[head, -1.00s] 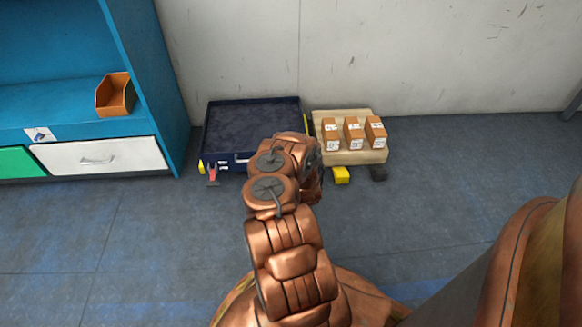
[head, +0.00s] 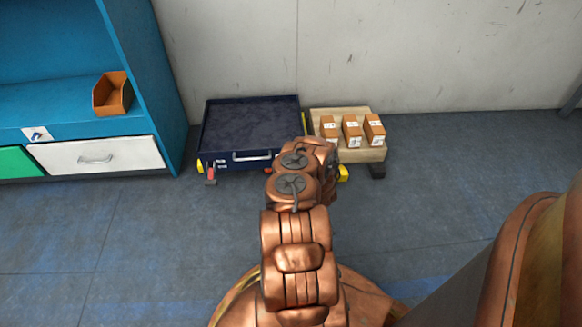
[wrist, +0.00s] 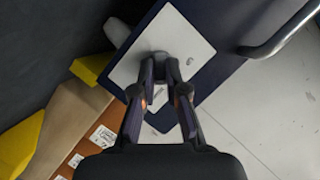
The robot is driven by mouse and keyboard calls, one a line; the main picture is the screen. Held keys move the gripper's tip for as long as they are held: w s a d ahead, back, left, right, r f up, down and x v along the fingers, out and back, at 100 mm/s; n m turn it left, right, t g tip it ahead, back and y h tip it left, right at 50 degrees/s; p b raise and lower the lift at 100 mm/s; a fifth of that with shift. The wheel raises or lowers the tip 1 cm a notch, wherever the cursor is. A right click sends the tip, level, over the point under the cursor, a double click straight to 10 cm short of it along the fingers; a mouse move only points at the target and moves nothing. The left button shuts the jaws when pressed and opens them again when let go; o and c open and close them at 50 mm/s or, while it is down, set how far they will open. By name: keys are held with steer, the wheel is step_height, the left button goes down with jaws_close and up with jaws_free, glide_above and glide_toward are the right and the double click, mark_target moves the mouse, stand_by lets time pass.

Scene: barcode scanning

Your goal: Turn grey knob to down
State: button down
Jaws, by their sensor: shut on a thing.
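The grey knob (wrist: 159,55) sits on a white panel (wrist: 190,35) on the side of a dark blue case. In the wrist view the fingertips of my gripper (wrist: 160,70) are close together around the knob, shut on it. Part of the knob is hidden behind the fingertips, so I cannot tell exactly which way it points. In the head view the dark blue case (head: 250,125) stands on the floor against the wall, and my arm covers its front right corner, hiding the knob and my fingertips.
A wooden pallet (head: 378,156) with three brown boxes stands right of the case. A metal handle (wrist: 278,38) sticks out beside the panel. A yellow block (wrist: 92,68) lies near the fingers. A blue shelf (head: 60,97) with an orange bin (head: 113,95) is at the left.

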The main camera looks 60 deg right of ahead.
steer(key=shift+w, duration=0.15)
steer(key=c, duration=1.2)
jaws_free()
steer(key=shift+s, duration=0.2)
steer(key=v, duration=1.1)
steer(key=shift+s+a, duration=0.3)
steer(key=shift+r, duration=0.1)
